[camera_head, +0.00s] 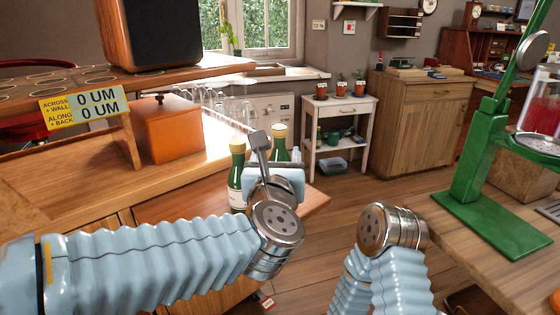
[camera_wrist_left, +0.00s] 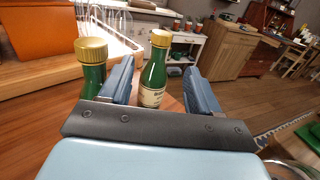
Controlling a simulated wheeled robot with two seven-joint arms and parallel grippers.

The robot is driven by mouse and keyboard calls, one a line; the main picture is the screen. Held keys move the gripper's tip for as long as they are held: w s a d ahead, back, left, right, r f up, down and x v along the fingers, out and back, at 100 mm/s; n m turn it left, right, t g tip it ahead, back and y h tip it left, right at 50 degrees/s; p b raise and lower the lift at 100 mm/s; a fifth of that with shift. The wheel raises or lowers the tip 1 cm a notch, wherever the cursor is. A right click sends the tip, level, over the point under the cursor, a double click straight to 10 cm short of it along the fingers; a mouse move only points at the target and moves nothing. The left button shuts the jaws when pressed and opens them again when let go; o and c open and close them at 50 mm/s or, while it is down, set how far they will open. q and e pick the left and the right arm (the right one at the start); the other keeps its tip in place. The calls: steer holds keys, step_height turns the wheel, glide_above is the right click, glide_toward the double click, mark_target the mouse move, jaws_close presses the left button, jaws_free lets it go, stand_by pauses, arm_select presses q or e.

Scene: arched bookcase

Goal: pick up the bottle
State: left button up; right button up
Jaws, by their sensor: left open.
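Two green glass bottles with gold caps stand upright near the end of the wooden counter. The nearer-left bottle (camera_head: 237,178) has a pale label; in the left wrist view this bottle (camera_wrist_left: 94,77) stands outside the left finger. The other bottle (camera_head: 279,143) is partly hidden behind my gripper in the head view. In the left wrist view that second bottle (camera_wrist_left: 154,76) appears between the two fingers, its label facing me. My left gripper (camera_head: 264,150) is open, its fingers (camera_wrist_left: 159,68) on either side of that bottle in view; contact cannot be made out. My right arm shows, but its gripper does not.
The wooden counter (camera_head: 175,208) holds an orange box (camera_head: 168,128) and several upturned glasses (camera_head: 222,103) behind the bottles. A raised shelf with a yellow sign (camera_head: 82,107) is at the left. A green stand (camera_head: 478,175) is on the right-hand table. Open floor lies between.

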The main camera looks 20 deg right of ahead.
mark_target(280, 137)
arm_select(q)
steer(key=x, duration=0.5)
steer(key=shift+w+d+p, duration=0.1)
steer(key=shift+w+p, duration=0.1)
steer(key=shift+p, duration=0.2)
steer(key=p+x, duration=0.1)
steer(key=x, duration=0.3)
steer(key=shift+w+d+p, duration=0.1)
steer(key=shift+w+p, duration=0.1)
steer(key=shift+p, duration=0.1)
steer(key=shift+w, duration=0.4)
steer(key=shift+c, duration=0.3)
jaws_close()
